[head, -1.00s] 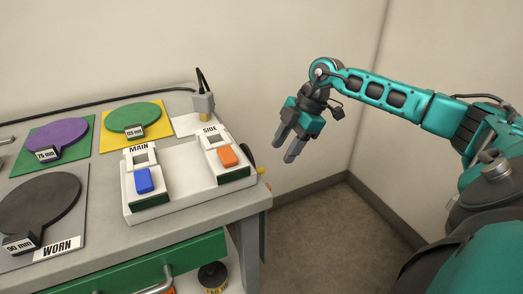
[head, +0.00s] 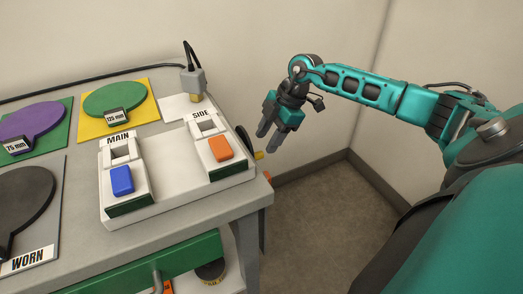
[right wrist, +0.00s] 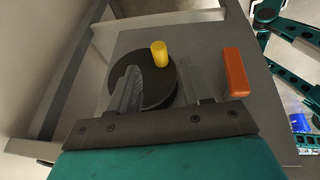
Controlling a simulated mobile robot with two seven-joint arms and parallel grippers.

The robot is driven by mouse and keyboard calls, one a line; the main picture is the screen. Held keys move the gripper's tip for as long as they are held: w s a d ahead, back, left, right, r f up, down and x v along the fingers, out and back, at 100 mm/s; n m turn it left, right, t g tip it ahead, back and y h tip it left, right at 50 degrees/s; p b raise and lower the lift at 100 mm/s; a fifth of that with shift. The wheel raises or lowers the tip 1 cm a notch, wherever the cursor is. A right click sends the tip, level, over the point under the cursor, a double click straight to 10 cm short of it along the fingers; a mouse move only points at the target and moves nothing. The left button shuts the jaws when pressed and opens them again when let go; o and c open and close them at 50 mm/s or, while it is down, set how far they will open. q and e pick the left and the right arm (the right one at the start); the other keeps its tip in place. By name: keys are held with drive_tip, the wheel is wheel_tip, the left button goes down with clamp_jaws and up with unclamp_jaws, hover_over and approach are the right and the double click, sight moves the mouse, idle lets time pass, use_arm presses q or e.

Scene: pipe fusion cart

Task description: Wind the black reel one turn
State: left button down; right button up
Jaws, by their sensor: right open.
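The black reel (right wrist: 150,88) shows in the right wrist view as a round disc on a grey panel, with a yellow knob (right wrist: 160,54) standing off its face near the rim. In the head view the reel (head: 246,140) is a thin dark edge at the cart's right side, and its yellow knob (head: 259,155) sticks out to the right. My right gripper (head: 267,142) is open and empty beside that side of the cart. In the right wrist view its fingers (right wrist: 157,92) point toward the reel and partly cover it. My left gripper is out of view.
An orange bar (right wrist: 236,72) is on the same panel, right of the reel. On the cart top are the white MAIN and SIDE switch box (head: 182,172) and a grey plug-like device (head: 193,80) with a cable. Open floor (head: 335,215) lies right of the cart.

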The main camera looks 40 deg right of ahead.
sight(260, 153)
drive_tip(key=shift+b+x, duration=0.35)
drive_tip(key=shift+x, duration=2)
clamp_jaws()
